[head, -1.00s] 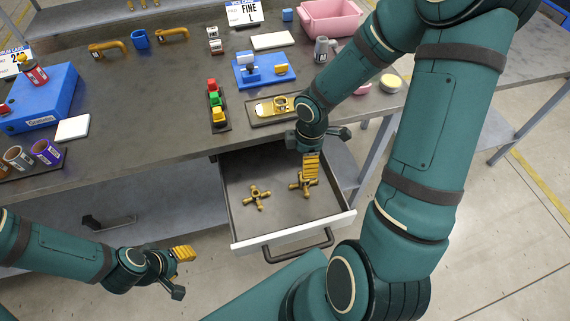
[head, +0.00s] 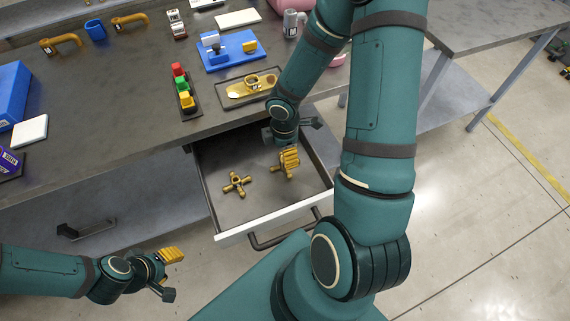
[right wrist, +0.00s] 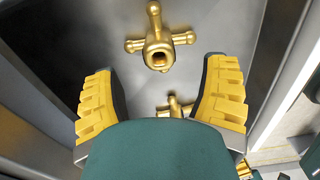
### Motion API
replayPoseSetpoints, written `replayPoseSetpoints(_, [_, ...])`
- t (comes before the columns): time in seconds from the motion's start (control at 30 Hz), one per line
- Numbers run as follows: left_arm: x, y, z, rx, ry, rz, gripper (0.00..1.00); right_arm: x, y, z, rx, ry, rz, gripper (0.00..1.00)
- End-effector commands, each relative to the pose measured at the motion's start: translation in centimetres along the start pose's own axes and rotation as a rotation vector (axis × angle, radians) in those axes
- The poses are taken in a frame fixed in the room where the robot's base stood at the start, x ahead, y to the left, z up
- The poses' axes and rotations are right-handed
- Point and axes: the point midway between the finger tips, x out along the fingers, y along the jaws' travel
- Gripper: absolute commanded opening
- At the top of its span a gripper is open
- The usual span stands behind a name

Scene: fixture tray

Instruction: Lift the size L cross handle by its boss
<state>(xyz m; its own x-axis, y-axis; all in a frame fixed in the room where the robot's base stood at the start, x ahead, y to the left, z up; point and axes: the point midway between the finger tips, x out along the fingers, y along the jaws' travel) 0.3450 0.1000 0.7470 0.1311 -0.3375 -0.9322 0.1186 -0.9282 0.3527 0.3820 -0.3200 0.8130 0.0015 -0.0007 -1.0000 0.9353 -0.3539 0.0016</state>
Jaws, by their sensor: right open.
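Two brass cross handles lie in the open drawer (head: 216,209). The left cross handle (head: 237,184) is in full view with its arms spread. The other is mostly hidden behind my right gripper (head: 288,162), which points down over the drawer's right part. In the right wrist view one cross handle (right wrist: 158,40) shows its boss and square hole beyond the fingertips. A second cross handle (right wrist: 174,107) shows partly between the open yellow fingers, cut off by my wrist. I cannot read any size marks. My left gripper (head: 172,256) is away from the drawer, at lower left.
The bench above the drawer holds a tray with a brass part (head: 232,98), a strip of coloured blocks (head: 190,115) and a blue fixture (head: 217,64). The drawer walls and white front (head: 270,221) enclose the handles.

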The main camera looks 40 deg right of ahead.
Motion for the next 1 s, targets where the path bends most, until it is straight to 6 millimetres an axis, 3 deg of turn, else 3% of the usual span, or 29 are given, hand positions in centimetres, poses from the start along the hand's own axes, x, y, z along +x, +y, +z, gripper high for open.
replayPoseSetpoints(0.03, [0.7,-0.3,0.0,0.000,0.002,0.000,0.48,1.3,0.0,0.1,-0.001,0.000,-0.002,0.73])
replayPoseSetpoints(0.2, [1.8,-0.7,-0.2,0.001,0.008,0.000,0.48,3.5,0.0,0.2,0.000,0.000,-0.002,0.73])
replayPoseSetpoints(0.53, [1.9,-0.7,-0.3,0.001,0.010,-0.001,0.48,3.9,0.0,0.2,0.000,0.000,0.000,0.73])
replayPoseSetpoints(0.57, [1.9,-0.7,-0.3,0.001,0.010,-0.001,0.48,3.9,0.0,0.2,0.000,0.000,0.000,0.71])
replayPoseSetpoints(0.73, [1.9,-0.7,-0.3,0.001,0.010,-0.001,0.48,3.9,0.0,0.2,0.000,0.000,-0.001,0.11])
replayPoseSetpoints(1.0, [1.9,-0.7,-0.2,0.001,0.010,-0.001,0.48,3.9,0.0,0.2,0.000,0.000,0.000,0.08])
